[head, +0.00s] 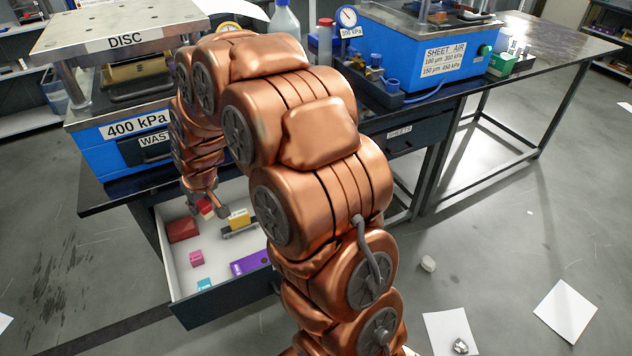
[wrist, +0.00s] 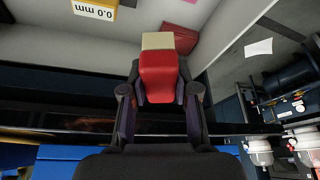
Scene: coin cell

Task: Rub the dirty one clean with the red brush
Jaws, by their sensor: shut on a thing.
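The red brush (wrist: 160,75) is in the jaws of my gripper (wrist: 160,97), which is shut on its red body. Its cream end (wrist: 157,41) points away from the gripper. In the head view my gripper (head: 212,206) is low over the open drawer (head: 178,276), and a bit of the brush's red (head: 205,205) shows between the fingers. Two blue presses stand on the bench: the left press (head: 92,135) is labelled DISC and 400 kPa, the right press (head: 408,55) SHEET AIR. I cannot tell which thing is the dirty one.
The drawer holds a dark red box (head: 183,230), a pink block (head: 196,258), a purple item (head: 249,263), a cyan item (head: 204,284) and a yellow gauge reading 0.0 mm (wrist: 95,9). A pressure gauge (head: 347,17) and bottle (head: 285,20) stand on the bench. Papers lie on the floor.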

